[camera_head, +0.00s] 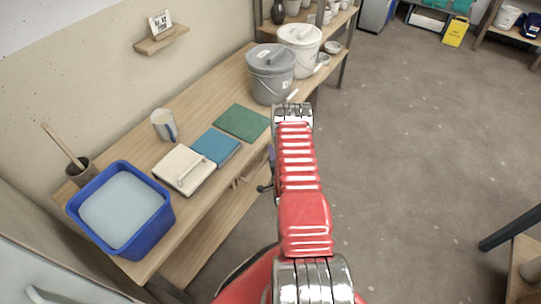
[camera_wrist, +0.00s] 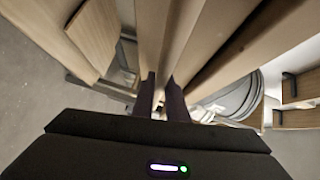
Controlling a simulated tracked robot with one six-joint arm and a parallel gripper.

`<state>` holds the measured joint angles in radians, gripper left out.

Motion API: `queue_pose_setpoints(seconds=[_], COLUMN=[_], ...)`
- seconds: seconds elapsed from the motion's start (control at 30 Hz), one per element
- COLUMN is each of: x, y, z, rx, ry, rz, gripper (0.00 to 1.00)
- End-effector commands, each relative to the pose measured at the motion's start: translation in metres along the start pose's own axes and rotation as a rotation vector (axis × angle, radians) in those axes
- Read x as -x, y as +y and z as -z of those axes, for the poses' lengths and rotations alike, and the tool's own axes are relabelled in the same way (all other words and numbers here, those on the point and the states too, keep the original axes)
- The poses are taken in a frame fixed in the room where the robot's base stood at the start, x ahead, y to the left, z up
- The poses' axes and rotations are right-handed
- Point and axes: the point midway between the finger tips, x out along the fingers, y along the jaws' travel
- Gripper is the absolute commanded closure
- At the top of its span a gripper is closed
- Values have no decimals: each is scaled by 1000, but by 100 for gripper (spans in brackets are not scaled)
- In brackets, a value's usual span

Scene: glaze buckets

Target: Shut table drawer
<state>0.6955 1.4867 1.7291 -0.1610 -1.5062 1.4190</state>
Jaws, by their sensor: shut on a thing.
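The wooden worktable (camera_head: 215,190) runs along the wall in the head view. Part of a drawer front (camera_head: 250,175) shows under its front edge, beside my arm; how far it stands out is hard to tell. In the wrist view my gripper (camera_wrist: 161,98) points at pale wooden boards at the table's front. Its two dark fingers are close together, shut on a narrow pale part between them, which looks like the drawer handle (camera_wrist: 160,94). In the head view my red arm hides most of the gripper and the drawer.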

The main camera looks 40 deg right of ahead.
Motion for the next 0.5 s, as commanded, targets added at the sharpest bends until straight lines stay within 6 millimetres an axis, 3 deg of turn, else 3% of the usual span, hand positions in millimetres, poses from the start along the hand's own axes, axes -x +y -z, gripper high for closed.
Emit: queue_pose_setpoints(seconds=[0.17,0.2,0.3,0.5], x=[-1,-1,-1,-1], y=[2,2,1,0], z=[-3,-3,-3,-2], rx=[1,1,1,1], ry=[-9,-9,-9,-7], rz=[-5,-5,-4,0], gripper=[100,86,80,80])
